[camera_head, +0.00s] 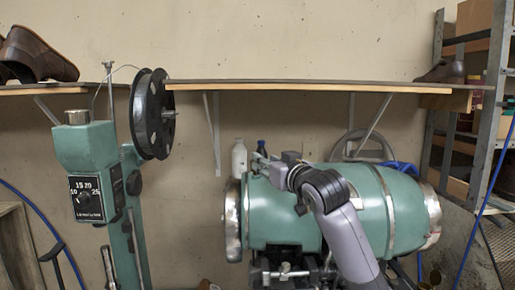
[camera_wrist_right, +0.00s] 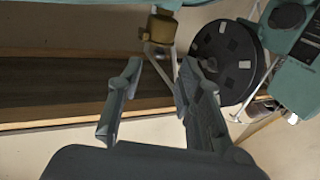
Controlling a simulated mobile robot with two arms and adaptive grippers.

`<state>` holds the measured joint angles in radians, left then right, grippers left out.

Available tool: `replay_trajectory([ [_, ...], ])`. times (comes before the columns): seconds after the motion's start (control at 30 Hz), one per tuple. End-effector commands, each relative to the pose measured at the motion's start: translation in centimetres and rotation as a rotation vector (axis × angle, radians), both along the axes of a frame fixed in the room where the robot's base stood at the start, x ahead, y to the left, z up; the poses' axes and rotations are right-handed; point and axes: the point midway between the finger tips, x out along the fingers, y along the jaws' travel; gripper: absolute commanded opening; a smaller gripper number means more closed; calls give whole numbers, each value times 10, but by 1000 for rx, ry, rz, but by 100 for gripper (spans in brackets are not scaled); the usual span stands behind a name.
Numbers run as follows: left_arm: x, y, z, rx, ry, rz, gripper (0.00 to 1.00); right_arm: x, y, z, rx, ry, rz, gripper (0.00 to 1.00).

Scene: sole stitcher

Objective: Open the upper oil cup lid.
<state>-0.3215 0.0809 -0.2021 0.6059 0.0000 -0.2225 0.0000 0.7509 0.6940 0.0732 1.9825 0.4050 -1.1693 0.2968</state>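My right gripper (camera_wrist_right: 160,72) is open in the right wrist view, its two dark fingers well apart with nothing between them. A small brass-coloured cup (camera_wrist_right: 162,27), which looks like the oil cup, shows just past the fingertips, next to green machine surface; its lid cannot be made out separately. In the head view my right gripper (camera_head: 267,161) is above the left end of the big green barrel body (camera_head: 283,216), pointing left. The cup cannot be picked out there. My left gripper is out of view.
A green machine head (camera_head: 89,153) with a dial stands at left, beside a black reel (camera_head: 153,114). A long shelf (camera_head: 300,86) runs along the wall behind. A white bottle (camera_head: 239,158) is near the gripper. A metal rack (camera_head: 490,110) stands at right.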

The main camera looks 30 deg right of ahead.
Motion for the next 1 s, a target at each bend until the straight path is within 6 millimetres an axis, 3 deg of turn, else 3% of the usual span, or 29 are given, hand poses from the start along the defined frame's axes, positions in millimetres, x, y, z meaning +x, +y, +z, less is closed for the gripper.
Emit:
replay_trajectory([
  [0.03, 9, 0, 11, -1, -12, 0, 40, 11, -2, 5, 3, 2, 1, 33],
  [0.27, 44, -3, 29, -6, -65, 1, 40, 46, -7, 3, 3, 1, 1, 33],
  [0.43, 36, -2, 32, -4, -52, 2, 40, 57, -9, 1, 0, 0, 1, 33],
  [0.73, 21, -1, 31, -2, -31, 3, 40, 59, -9, 0, -1, -1, 0, 33],
  [1.0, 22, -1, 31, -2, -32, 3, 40, 59, -9, 0, 0, -1, 0, 16],
])
